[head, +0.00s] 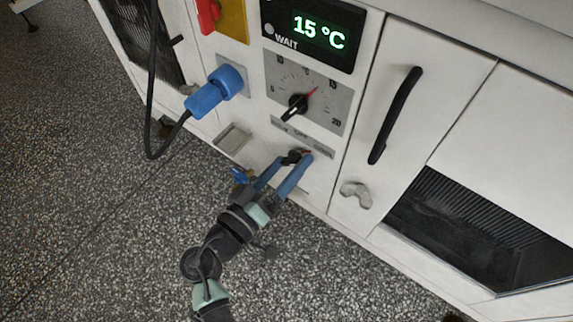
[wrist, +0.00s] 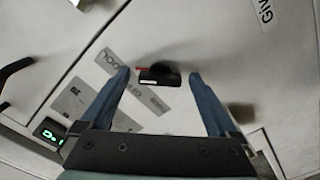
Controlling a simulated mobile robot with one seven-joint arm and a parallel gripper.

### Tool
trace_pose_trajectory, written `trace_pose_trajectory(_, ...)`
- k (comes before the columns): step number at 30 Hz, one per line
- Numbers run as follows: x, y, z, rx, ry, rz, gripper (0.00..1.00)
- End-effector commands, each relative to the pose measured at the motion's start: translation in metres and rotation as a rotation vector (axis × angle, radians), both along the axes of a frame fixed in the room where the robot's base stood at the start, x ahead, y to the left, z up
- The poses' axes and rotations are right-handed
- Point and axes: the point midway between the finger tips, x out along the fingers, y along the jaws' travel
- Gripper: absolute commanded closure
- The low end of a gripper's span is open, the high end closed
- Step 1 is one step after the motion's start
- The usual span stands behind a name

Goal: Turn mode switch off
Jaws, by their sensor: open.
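The mode switch (head: 292,156) is a small black knob with a red mark, low on the white machine panel below a grey label strip (head: 302,137). The word OFF can be partly made out on the strip. In the wrist view the knob (wrist: 160,80) is a dark bar lying roughly level, with its red mark at the left. My gripper (head: 294,160) has its two blue fingers apart, one on each side of the knob. In the wrist view the gripper (wrist: 160,75) shows gaps between the fingers and the knob. The fingers partly hide the panel around it.
Above are a temperature dial (head: 298,104) and a display (head: 316,35) reading 15 °C. A blue plug (head: 209,96) with a hanging black cable (head: 150,110) sticks out at the left. A black door handle (head: 395,115) and a latch (head: 356,194) are at the right.

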Motion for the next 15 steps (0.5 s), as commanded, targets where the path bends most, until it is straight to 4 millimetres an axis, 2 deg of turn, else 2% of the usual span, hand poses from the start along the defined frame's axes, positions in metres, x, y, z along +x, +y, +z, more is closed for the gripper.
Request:
trace_pose_trajectory(1,-0.0001,0.0000,-0.0001,0.000,0.000,0.000,0.10)
trace_pose_trajectory(12,-0.0004,0.0002,-0.0002,0.000,0.000,0.000,0.77)
trace_pose_trajectory(15,-0.0005,0.0002,-0.0003,0.000,0.000,0.000,0.91)
